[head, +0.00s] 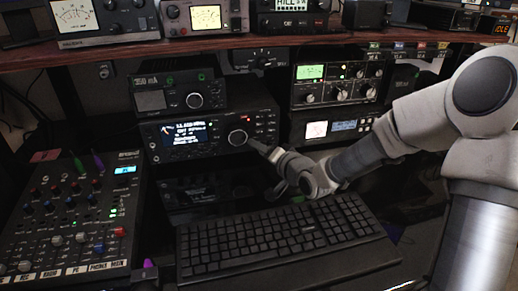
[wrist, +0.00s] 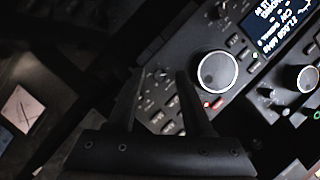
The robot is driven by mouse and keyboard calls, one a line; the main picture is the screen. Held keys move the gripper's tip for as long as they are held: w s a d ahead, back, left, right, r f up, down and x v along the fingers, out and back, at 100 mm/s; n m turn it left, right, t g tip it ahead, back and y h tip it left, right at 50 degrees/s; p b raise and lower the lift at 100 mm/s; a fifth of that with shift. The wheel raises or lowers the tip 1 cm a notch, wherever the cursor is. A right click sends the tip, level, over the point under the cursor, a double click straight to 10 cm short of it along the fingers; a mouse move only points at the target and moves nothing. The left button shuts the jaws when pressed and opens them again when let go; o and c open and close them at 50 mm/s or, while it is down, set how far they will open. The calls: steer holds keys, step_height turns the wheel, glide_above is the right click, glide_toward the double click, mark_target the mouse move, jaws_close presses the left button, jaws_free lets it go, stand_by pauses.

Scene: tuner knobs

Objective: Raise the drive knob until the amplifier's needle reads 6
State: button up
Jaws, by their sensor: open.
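A black transceiver (head: 185,141) with a lit blue-white screen stands on the desk, with a large round knob (head: 237,138) at its right. The knob shows larger in the wrist view (wrist: 217,72), with a red light below it. My gripper (head: 257,147) is just right of this knob in the head view. In the wrist view my gripper (wrist: 160,75) is open and empty, its right fingertip close beside the knob; contact cannot be told. A white needle meter (head: 316,129) sits on a lower right unit; its reading is too small. No label identifies the drive knob or amplifier.
A keyboard (head: 285,236) lies below my arm, and a mixer (head: 75,215) stands at the left. A knobbed unit with a green meter (head: 310,72) is at right. A smaller radio (head: 180,94) sits on the transceiver. The wooden shelf (head: 230,42) overhead carries more radios.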

jaws_close()
steer(key=shift+p, duration=0.3)
steer(key=shift+d+r+m+y+p, duration=0.1)
steer(key=shift+m+y+p, duration=0.3)
steer(key=shift+m+p, duration=0.3)
steer(key=shift+f+m+t+y+p, duration=0.15)
steer(key=shift+m+y+p, duration=0.15)
steer(key=shift+m+p, duration=0.25)
steer(key=shift+f+m+t+y+p, duration=0.15)
steer(key=shift+m+y+p, duration=0.2)
steer(key=shift+m, duration=0.3)
jaws_free()
